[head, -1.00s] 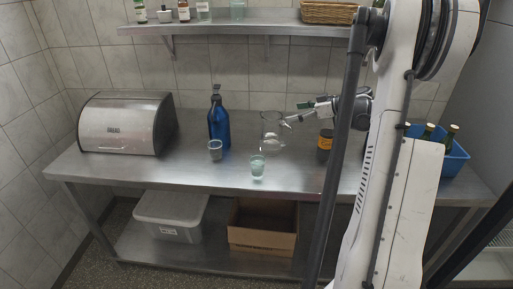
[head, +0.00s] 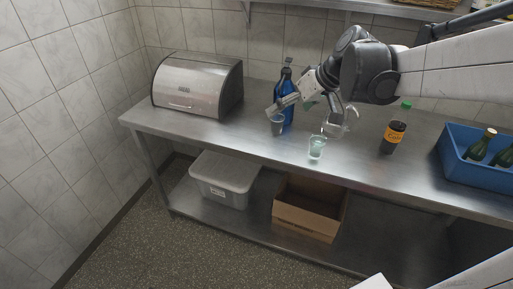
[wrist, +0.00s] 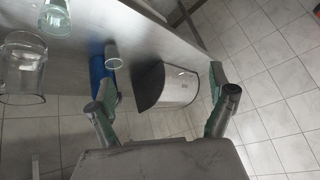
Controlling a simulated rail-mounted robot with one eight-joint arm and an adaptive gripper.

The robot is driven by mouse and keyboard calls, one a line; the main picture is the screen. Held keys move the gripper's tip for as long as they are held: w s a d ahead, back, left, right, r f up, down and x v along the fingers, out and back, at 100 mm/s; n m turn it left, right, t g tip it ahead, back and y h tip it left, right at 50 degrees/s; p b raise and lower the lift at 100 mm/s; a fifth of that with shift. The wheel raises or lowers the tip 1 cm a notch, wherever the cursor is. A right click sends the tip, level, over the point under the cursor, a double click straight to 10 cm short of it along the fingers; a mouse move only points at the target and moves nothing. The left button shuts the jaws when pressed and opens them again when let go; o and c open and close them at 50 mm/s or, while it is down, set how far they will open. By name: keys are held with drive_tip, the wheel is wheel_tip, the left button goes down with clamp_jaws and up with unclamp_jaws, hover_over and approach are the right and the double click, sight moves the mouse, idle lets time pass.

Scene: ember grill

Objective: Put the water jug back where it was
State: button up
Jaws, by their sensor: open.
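The clear glass jug (head: 338,124) stands on the steel counter, partly hidden behind my wrist in the head view. It also shows at the left edge of the wrist view (wrist: 22,70), outside my jaws. My gripper (head: 284,106) is in the air above the counter, left of the jug and in front of the blue bottle (head: 289,112). In the wrist view my gripper (wrist: 162,86) has its two fingers wide apart, with nothing held between them. A glass with pale green liquid (head: 317,147) stands in front of the jug.
An empty-looking glass (head: 277,125) stands close by the blue bottle, near my fingers. A bread box (head: 198,84) is at the left. A cola bottle (head: 394,132) and a blue crate of bottles (head: 460,178) are at the right. The front counter middle is clear.

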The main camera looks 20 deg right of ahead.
drive_tip(key=s+a+f+h, duration=0.1)
drive_tip(key=s+a, duration=0.5)
drive_tip(key=s, duration=0.2)
drive_tip(key=s+a+f+m+h, duration=0.1)
drive_tip(key=s+a+f+h, duration=0.1)
drive_tip(key=s+a, duration=0.4)
drive_tip(key=shift+s+f+m, duration=0.2)
drive_tip(key=shift+s+m, duration=0.1)
drive_tip(key=shift+s, duration=0.9)
